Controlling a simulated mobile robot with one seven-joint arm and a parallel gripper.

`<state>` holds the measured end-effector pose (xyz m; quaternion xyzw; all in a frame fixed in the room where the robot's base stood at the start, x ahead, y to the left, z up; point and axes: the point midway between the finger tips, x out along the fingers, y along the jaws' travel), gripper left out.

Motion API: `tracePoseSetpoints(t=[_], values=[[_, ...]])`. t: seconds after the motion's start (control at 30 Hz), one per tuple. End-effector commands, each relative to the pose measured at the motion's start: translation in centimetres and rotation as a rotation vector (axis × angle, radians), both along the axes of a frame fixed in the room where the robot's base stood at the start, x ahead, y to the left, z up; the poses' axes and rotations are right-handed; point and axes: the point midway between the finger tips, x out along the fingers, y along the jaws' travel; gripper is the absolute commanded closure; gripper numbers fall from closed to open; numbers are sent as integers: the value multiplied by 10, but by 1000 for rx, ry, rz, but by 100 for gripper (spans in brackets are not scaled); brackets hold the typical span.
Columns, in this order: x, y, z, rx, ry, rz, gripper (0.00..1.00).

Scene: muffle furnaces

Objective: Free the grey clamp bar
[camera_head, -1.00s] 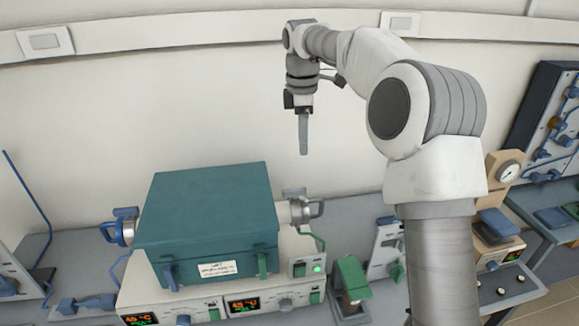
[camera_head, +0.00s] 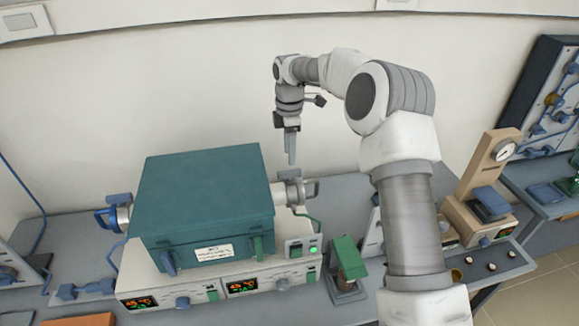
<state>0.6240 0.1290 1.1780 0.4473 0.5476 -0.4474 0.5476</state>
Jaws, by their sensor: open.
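A teal furnace box (camera_head: 205,200) sits on a white control base. On its right side is a grey metal clamp (camera_head: 294,188) with a looped grey bar (camera_head: 312,187) at its right end. My gripper (camera_head: 291,158) points straight down just above this clamp, with a small gap in the picture between fingertips and clamp. It is open and empty; its fingers are seen edge-on. Whether it is directly over the bar or behind it, I cannot tell.
A blue-handled clamp (camera_head: 113,215) is on the box's left side. The control base (camera_head: 205,285) has lit displays. A green-topped device (camera_head: 348,265) stands at front right, and a gauge stand (camera_head: 490,190) is farther right.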

Motion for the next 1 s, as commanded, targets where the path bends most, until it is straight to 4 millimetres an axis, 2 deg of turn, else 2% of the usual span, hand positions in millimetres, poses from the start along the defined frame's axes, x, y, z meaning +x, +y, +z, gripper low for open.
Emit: tracePoseSetpoints(t=[0.1, 0.3, 0.5, 0.73, 0.77, 1.0], values=[[-1, 0, -24, 0, 4, -2, 48], [0, -1, -52, -1, 1, -1, 48], [0, 0, -63, 0, 0, -1, 48], [0, 0, -64, 0, 0, -1, 48], [0, 0, -64, 0, 0, -1, 51], [0, 0, -63, 0, -1, -1, 94]])
